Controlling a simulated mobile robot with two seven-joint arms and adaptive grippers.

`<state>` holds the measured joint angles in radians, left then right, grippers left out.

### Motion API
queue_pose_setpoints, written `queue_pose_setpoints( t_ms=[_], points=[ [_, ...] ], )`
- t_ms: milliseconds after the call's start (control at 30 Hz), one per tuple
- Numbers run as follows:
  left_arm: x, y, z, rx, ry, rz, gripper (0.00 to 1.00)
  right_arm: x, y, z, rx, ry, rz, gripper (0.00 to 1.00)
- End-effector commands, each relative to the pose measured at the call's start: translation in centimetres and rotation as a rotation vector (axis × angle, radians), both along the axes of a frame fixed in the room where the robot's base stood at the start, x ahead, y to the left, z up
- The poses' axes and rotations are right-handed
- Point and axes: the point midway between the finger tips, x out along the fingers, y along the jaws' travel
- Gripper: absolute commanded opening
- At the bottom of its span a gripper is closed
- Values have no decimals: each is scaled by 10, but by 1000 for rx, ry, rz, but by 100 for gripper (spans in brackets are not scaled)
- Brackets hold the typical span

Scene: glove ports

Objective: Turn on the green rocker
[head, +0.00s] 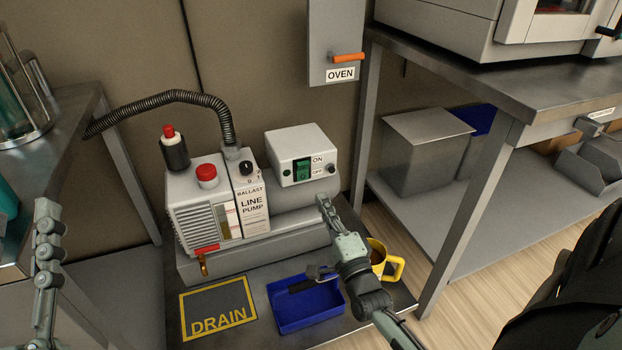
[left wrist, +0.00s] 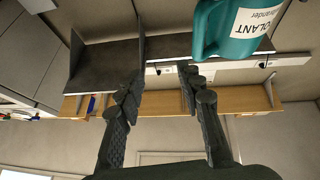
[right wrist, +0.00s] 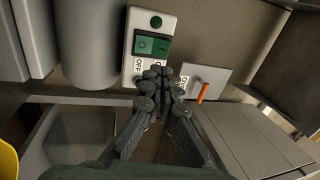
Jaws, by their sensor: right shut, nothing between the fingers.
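The green rocker (head: 301,170) is on the front of a light grey switch box (head: 298,140), with ON printed beside its upper part and OFF beside its lower part. Which half is pressed in is hard to tell. My right gripper (head: 323,202) is shut and empty, its tips a little below and right of the rocker, seemingly apart from it. The right wrist view shows the rocker (right wrist: 152,45) just beyond the closed fingertips (right wrist: 160,76). My left gripper (left wrist: 162,80) has its fingers spread and empty; it also shows at the head view's left edge (head: 47,225).
The line pump (head: 200,205) with its black hose stands left of the box. A blue tray (head: 290,318), a DRAIN mat (head: 217,308) and a yellow mug (head: 393,267) lie in front. An OVEN switch (head: 345,58) is above.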

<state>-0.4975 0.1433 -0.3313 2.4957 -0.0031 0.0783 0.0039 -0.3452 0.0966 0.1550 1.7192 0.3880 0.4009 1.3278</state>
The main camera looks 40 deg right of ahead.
Motion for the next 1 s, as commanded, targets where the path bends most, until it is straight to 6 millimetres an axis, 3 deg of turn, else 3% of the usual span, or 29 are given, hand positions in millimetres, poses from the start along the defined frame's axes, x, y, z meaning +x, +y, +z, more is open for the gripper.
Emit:
queue_pose_setpoints(
  t_ms=[200, 400, 1000],
  points=[
    [-3, 2, 6, -18, -52, 4, 37, 45, -11, 10, -1, -2, 0, 0],
    [-7, 6, 12, -34, -102, 9, 37, 70, -17, 15, -1, -1, 0, 0],
    [-5, 6, 17, -32, -103, 12, 37, 82, -20, 21, -2, 1, 1, 0]
  ],
)
